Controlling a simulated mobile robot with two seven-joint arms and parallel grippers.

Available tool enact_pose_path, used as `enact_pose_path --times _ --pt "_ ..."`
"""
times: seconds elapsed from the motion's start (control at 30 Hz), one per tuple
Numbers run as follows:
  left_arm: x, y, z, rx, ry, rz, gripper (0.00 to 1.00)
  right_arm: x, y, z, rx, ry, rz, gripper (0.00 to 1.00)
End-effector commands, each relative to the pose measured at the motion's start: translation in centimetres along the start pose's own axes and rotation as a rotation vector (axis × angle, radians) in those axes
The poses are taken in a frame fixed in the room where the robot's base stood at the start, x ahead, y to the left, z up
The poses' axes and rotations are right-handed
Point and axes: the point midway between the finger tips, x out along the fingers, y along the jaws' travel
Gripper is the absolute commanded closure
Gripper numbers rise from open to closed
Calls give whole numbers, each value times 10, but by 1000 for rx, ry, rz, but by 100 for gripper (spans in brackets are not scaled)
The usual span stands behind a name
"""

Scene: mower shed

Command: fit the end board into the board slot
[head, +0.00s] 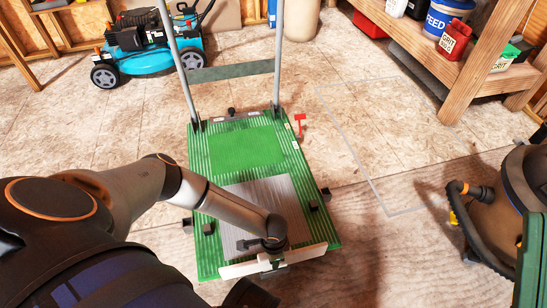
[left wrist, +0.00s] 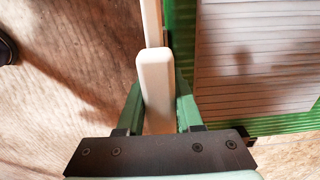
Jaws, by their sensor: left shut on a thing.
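My left gripper (head: 270,262) is shut on the end board, a long pale board (head: 238,269) at the near edge of a green cart deck (head: 205,258). The left wrist view shows the board (left wrist: 155,85) upright between the two green fingers (left wrist: 158,108), running along the deck's green edge (left wrist: 182,40). Whether the board touches the deck, I cannot tell. The board slot is not clearly visible; the gripper and board cover the middle of the near edge. My right gripper is not in view.
A grey ribbed panel (head: 285,198) lies on the deck, with small black blocks (head: 325,194) at its sides. The cart's grey handle (head: 181,75) rises at the far end. A blue mower (head: 150,62) stands behind. A wooden shelf (head: 440,70) and a hosed machine (head: 500,200) are at right.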

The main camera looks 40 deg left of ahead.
Motion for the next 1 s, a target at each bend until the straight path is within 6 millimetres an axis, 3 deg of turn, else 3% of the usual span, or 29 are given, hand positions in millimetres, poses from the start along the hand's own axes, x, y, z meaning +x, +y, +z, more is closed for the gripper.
enact_pose_path --times 0.37,0.4,0.6,0.7,1.0 --pt "1 0 0 0 1 1 100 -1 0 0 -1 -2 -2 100" --pt "1 0 0 0 1 1 61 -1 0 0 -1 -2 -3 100" --pt "2 0 0 0 0 0 38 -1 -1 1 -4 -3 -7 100" --pt "2 0 0 0 0 0 30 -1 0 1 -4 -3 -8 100" --pt "-4 0 1 0 -1 0 30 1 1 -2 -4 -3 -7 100"
